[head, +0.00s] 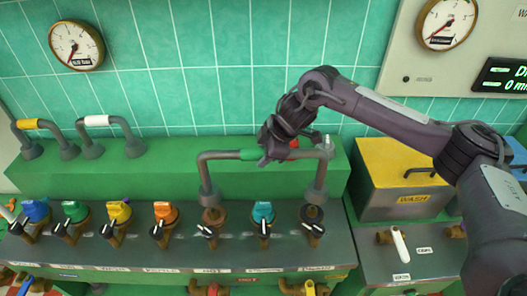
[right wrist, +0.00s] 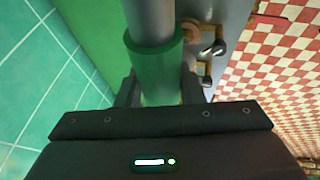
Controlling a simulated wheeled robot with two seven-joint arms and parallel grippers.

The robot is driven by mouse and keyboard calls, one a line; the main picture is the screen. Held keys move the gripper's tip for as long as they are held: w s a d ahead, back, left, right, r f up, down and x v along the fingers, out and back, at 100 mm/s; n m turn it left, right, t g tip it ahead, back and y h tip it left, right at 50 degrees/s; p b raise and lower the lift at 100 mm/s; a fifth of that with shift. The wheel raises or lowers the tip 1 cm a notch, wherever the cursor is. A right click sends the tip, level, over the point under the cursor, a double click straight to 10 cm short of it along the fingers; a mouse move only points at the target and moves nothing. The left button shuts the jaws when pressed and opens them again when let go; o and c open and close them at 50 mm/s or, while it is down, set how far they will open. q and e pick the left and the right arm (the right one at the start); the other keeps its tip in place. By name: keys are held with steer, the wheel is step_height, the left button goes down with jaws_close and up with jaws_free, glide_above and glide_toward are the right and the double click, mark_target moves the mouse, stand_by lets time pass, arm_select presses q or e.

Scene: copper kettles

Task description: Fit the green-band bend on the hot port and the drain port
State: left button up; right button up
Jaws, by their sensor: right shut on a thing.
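The green-band bend is a grey U-shaped pipe (head: 225,155) with a green band, which shows large in the right wrist view (right wrist: 155,50). My right gripper (head: 270,151) is shut on the bend at the band. The bend's legs point down. Its left end is at the brown-knobbed valve (head: 213,216) above the HOT label, and its right end is at the black-knobbed valve (head: 312,213) above the DRAIN label. The ports are hidden behind the knobs and pipe ends, so I cannot tell whether the ends are seated. My left gripper is not in view.
Yellow-band (head: 27,124) and white-band (head: 97,120) bends stand on the green ledge (head: 140,165) at left. Several coloured valves line the counter, with a teal one (head: 263,213) between the bend's ends. A yellow-lidded WASH box (head: 395,200) stands at right.

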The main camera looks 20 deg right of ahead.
step_height(320, 180, down, 9)
steer(key=b, duration=0.6)
steer(key=shift+w+b, duration=0.15)
steer(key=shift+b, duration=0.15)
steer(key=shift+f, duration=0.6)
stand_by(0.7)
steer(key=o, duration=1)
steer(key=shift+f, duration=0.1)
steer(key=b+v, duration=0.2)
steer(key=v, duration=0.6)
steer(key=shift+f, duration=0.1)
